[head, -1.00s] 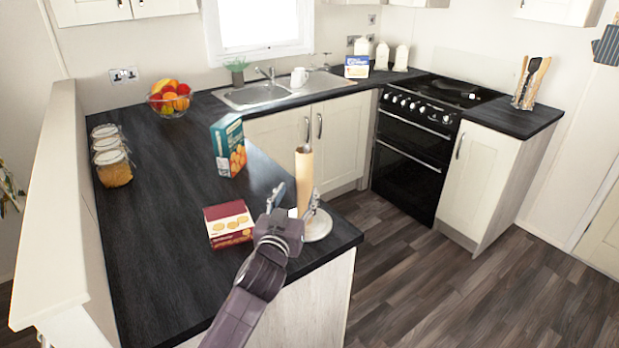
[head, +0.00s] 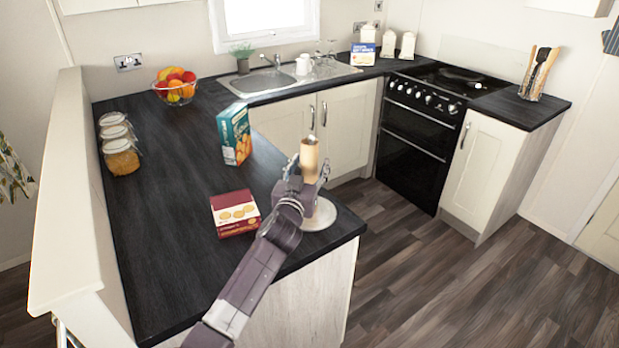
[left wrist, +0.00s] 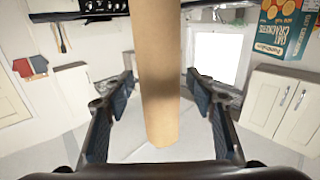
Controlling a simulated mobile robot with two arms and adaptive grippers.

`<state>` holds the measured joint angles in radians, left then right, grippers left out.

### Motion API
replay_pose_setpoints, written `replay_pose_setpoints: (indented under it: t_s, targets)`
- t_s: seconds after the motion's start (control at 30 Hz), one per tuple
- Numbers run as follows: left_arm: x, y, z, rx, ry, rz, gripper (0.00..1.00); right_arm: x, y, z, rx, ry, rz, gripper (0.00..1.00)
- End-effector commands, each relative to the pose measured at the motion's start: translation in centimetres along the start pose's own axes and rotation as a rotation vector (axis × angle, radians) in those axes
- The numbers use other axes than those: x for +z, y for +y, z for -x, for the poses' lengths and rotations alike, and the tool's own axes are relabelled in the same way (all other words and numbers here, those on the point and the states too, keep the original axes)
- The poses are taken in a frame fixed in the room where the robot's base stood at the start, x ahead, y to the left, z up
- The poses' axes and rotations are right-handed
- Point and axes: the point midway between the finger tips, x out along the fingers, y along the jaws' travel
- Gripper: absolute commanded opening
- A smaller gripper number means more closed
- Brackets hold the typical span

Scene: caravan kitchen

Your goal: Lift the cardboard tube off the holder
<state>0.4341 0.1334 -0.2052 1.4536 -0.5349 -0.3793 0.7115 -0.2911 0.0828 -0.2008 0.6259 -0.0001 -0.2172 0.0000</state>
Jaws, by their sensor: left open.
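The cardboard tube (head: 309,160) stands upright on the holder near the counter's front right corner. The holder's pale round base (head: 319,218) shows beneath it, and a short peg tip appears above the tube. My left gripper (head: 308,170) is at the tube, covering its lower part in the head view. In the left wrist view, the tube (left wrist: 159,75) runs between the two fingers of my left gripper (left wrist: 164,85). The fingers are open, with a gap on each side of the tube. My right gripper is not in view.
A red biscuit box (head: 235,213) lies left of the gripper on the dark counter (head: 170,250). A teal cracker box (head: 234,134) stands behind it. Glass jars (head: 119,145) and a fruit bowl (head: 174,87) are farther off. The counter's left middle is clear.

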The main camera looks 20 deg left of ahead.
Motion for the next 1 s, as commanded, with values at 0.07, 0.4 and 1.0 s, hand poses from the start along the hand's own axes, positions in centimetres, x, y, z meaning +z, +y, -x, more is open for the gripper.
replay_pose_setpoints:
  t_s: [0.07,0.4,1.0]
  targets:
    - [0.0,0.0,0.0,0.0,0.0,0.001,0.51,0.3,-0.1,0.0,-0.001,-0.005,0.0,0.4]
    - [0.0,0.0,0.0,0.0,0.001,0.001,0.2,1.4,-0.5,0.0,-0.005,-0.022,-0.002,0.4]
    - [-2.7,-0.1,0.0,-0.001,0.006,0.0,0.2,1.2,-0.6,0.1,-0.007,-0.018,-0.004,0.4]
